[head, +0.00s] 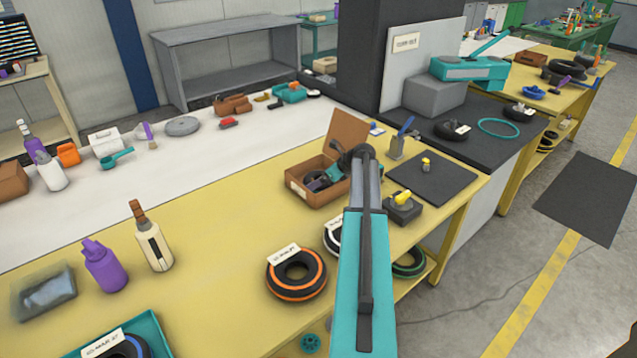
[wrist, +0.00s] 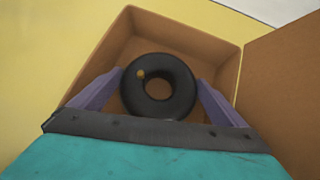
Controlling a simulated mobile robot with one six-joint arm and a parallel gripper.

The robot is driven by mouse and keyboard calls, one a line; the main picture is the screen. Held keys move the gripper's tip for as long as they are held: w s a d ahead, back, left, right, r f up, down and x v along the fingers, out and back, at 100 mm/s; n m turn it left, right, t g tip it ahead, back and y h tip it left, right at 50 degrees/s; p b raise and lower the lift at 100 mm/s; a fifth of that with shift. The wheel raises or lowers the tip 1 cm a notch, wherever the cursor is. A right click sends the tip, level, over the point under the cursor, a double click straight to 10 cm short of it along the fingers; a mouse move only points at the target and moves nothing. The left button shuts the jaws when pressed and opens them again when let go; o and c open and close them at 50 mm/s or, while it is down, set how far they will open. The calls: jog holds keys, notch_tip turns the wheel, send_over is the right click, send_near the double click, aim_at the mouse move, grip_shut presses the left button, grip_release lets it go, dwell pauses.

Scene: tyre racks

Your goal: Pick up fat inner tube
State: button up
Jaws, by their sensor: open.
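A fat black inner tube (wrist: 178,72) with a small brass-coloured valve lies in an open cardboard box (wrist: 222,55). In the wrist view my gripper (wrist: 160,90) is open, with one purple finger on each side of the tube. The tube's lower edge is close to the gripper body, and I cannot tell whether the fingers touch it. In the head view the box (head: 311,197) stands on the yellow bench with its lid up, and my gripper (head: 325,180) is down at it. My arm hides part of the box, and the tube shows only as a dark shape inside.
An orange-striped tyre (head: 297,273) with a label lies in front of the box, with another tyre partly behind my arm. A dark mat (head: 432,180) and a small grey block with a yellow top (head: 403,207) are to the right.

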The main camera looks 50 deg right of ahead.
dwell(0.3)
jog(key=c, duration=0.7)
jog(key=shift+r, duration=0.2)
jog(key=shift+r+b, duration=0.85)
jog(key=shift+r, duration=4)
